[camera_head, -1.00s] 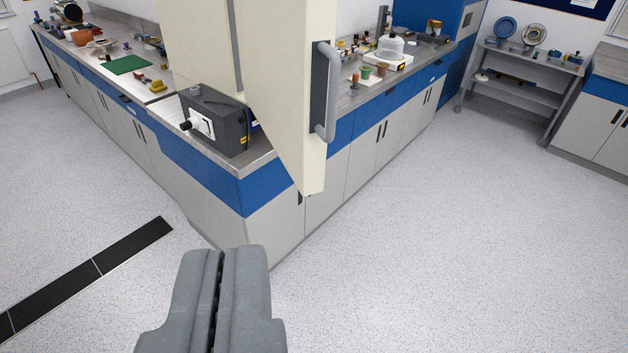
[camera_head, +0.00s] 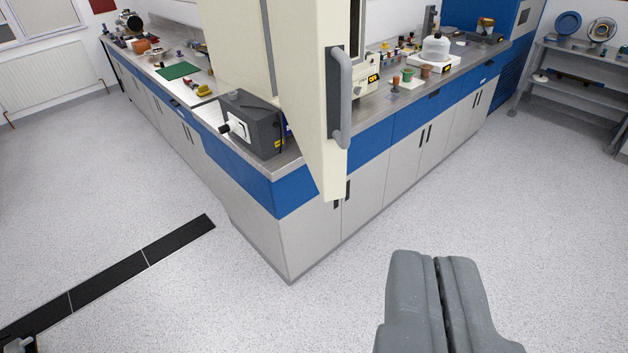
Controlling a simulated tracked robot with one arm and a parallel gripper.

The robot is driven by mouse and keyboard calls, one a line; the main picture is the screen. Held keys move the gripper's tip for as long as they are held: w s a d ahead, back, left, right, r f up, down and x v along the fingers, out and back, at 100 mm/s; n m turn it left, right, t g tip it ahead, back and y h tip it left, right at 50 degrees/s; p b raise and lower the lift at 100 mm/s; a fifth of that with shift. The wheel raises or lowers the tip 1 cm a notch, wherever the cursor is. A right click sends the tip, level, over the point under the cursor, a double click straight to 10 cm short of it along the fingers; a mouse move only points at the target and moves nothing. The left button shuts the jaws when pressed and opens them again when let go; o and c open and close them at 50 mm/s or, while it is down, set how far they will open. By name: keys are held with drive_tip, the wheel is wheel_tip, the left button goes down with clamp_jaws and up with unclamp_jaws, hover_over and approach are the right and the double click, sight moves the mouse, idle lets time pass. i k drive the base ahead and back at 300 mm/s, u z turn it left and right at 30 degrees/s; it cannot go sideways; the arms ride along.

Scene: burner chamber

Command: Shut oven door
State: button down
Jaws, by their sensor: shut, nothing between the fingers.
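The oven door, seen as a cream panel (camera_head: 303,90), stands at the upper middle of the view with its edge turned towards me. It carries a grey vertical bar handle (camera_head: 341,98) on a dark plate. I cannot tell from this view how far open it is, and the oven body is not clearly seen. My gripper (camera_head: 438,262) is at the lower right, its two grey fingers together and empty. It shows below and to the right of the door and handle, apart from both.
A bench with blue and grey cabinets (camera_head: 290,232) runs behind the door, its corner towards me. A dark grey box device (camera_head: 252,124) stands on it. A shelf rack (camera_head: 578,85) is at the far right.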

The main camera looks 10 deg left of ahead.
sight(310, 38)
drive_tip(key=z, duration=0.05)
drive_tip(key=i, duration=0.95)
drive_tip(key=u, duration=0.1)
